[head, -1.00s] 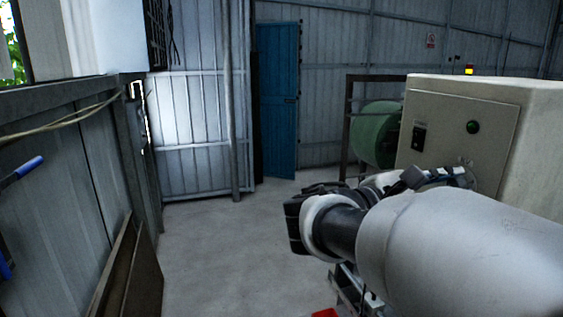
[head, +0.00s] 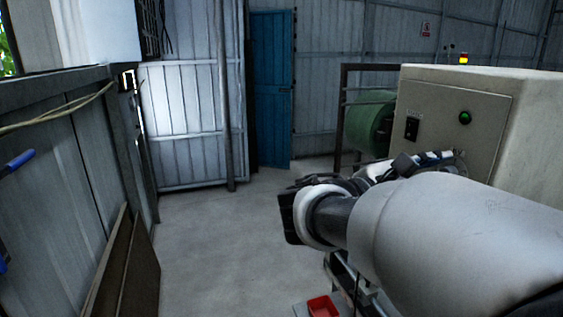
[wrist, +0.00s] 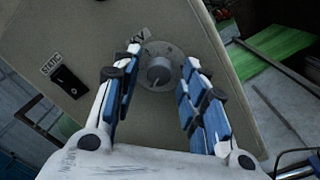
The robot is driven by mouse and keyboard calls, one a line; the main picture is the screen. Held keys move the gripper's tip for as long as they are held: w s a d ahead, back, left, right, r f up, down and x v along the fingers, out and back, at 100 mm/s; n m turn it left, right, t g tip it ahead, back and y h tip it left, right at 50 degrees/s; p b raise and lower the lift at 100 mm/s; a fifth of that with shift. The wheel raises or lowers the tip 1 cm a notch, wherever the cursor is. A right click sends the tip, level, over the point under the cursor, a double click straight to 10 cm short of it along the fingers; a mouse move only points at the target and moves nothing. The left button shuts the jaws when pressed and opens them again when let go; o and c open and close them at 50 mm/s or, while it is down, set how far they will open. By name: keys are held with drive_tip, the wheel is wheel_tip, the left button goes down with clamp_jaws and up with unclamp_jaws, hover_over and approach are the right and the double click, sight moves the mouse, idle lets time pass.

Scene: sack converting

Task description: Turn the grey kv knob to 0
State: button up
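The grey kv knob (wrist: 158,72) sits on a round grey dial plate on the beige panel of a cabinet (head: 420,90). Part of a KV label shows beside it in the wrist view. A pointer mark on the knob is too small to read against the scale. My gripper (wrist: 162,58) is open, with one blue-padded finger on each side of the knob in the picture. Gaps show between fingers and knob; I cannot tell how far the tips are from the panel. In the head view my gripper (head: 435,158) is in front of the panel, and my arm hides the knob.
A black rocker switch (wrist: 70,82) labelled STATIC is left of the knob in the wrist view. A green lamp (head: 465,117) is on the panel. A green roll (head: 368,128) in a frame stands behind the cabinet.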

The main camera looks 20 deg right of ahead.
drive_tip(key=shift+a, duration=0.1)
drive_tip(key=s+a, duration=0.1)
drive_tip(key=a, duration=1)
drive_tip(key=shift+s+a+f, duration=0.15)
drive_tip(key=shift+a+f, duration=0.1)
drive_tip(key=shift+a, duration=0.15)
drive_tip(key=s+d+f+m+g+y+b, duration=0.15)
drive_tip(key=s+f+y+b, duration=0.35)
drive_tip(key=f, duration=0.7)
drive_tip(key=s+a+f+m+y+b, duration=0.1)
drive_tip(key=s+f+m+y+b, duration=0.15)
drive_tip(key=s+f+y, duration=0.65)
drive_tip(key=a+f+m+t+y+b, duration=0.4)
drive_tip(key=a+f+m+b, duration=0.1)
drive_tip(key=a+f, duration=0.7)
wheel_tip(320, 180, down, 3)
drive_tip(key=shift+w+a+r+m+b, duration=0.15)
drive_tip(key=shift+w+m+b, duration=0.2)
drive_tip(key=shift+b, duration=0.2)
